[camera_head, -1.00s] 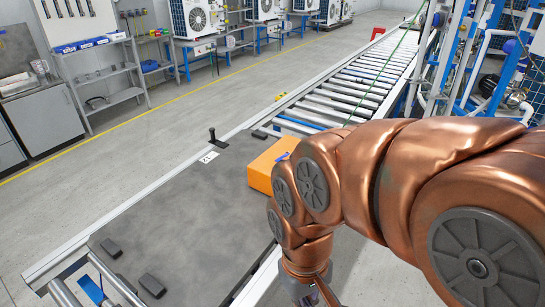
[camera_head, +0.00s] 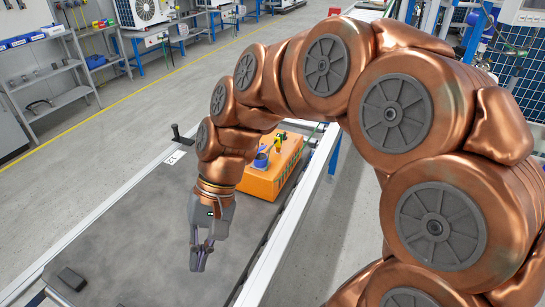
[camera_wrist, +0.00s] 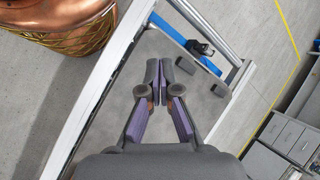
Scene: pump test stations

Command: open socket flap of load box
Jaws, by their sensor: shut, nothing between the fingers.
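The orange load box (camera_head: 268,182) stands on the dark conveyor plate, right of my forearm in the head view. A blue round part (camera_head: 261,160) and a small yellow-and-green part (camera_head: 279,141) show on its top. I cannot tell for sure which part is the socket flap. My gripper (camera_head: 200,262) points down over the plate, to the front left of the box and apart from it. In the wrist view the fingers (camera_wrist: 160,90) are together with nothing between them. The box does not show in the wrist view.
The dark plate (camera_head: 130,235) is mostly bare, with small black blocks (camera_head: 72,278) near its front. A black lever (camera_head: 176,132) stands at its left edge. A light rail (camera_head: 285,245) runs along the right. Shelves (camera_head: 50,75) stand across the aisle.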

